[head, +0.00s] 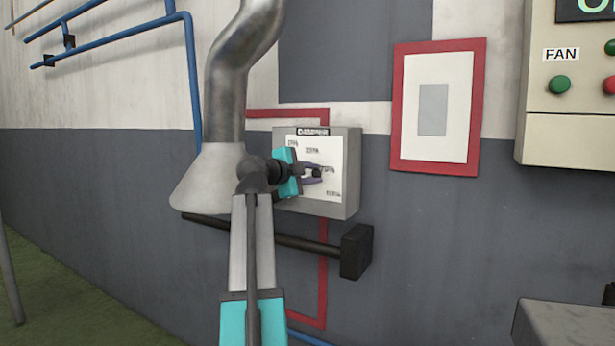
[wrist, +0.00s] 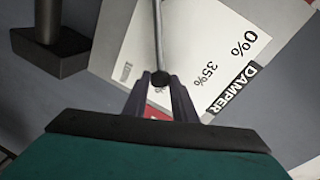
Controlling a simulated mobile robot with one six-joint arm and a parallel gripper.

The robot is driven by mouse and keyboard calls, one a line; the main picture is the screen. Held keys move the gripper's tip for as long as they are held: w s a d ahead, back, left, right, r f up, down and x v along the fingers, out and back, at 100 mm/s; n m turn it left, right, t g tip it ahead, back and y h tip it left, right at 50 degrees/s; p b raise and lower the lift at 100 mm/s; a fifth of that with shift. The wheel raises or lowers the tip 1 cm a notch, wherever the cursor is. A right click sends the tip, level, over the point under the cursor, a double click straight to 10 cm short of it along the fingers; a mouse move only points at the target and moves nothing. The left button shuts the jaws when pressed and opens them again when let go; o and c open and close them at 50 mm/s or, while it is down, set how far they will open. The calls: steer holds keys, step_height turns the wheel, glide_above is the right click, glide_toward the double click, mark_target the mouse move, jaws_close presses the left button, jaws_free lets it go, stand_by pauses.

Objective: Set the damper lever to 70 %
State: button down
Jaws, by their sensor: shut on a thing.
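The damper box (head: 352,180) is a grey wall box with a white scale plate and a DAMPER label, in the middle of the head view. My gripper (head: 318,173) is in front of the plate, its fingers shut on the dark knob of the damper lever. In the wrist view the lever (wrist: 157,35) is a thin grey rod running up from the knob (wrist: 160,79) between my fingertips. The 0% and 35% marks lie right of the lever, a blurred mark lies left. A red mark (wrist: 154,113) shows between the fingers, partly hidden, just past the knob.
A silver duct with a flared hood (head: 212,180) stands left of the box, close to my arm. A black bar with a block end (head: 356,250) sticks out below the box. A red-framed panel (head: 436,160) and a FAN control box (head: 560,130) are on the wall to the right.

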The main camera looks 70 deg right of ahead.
steer(key=shift+d, duration=0.15)
steer(key=c, duration=1.9)
jaws_free()
steer(key=o, duration=0.4)
steer(key=shift+s+d+f, duration=0.1)
steer(key=shift+d, duration=0.1)
steer(key=shift+o, duration=0.2)
steer(key=shift+a, duration=0.15)
steer(key=p+v, duration=0.1)
steer(key=v, duration=1.2)
steer(key=shift+w+a, duration=0.25)
steer(key=shift+a, duration=0.1)
steer(key=shift+w, duration=0.1)
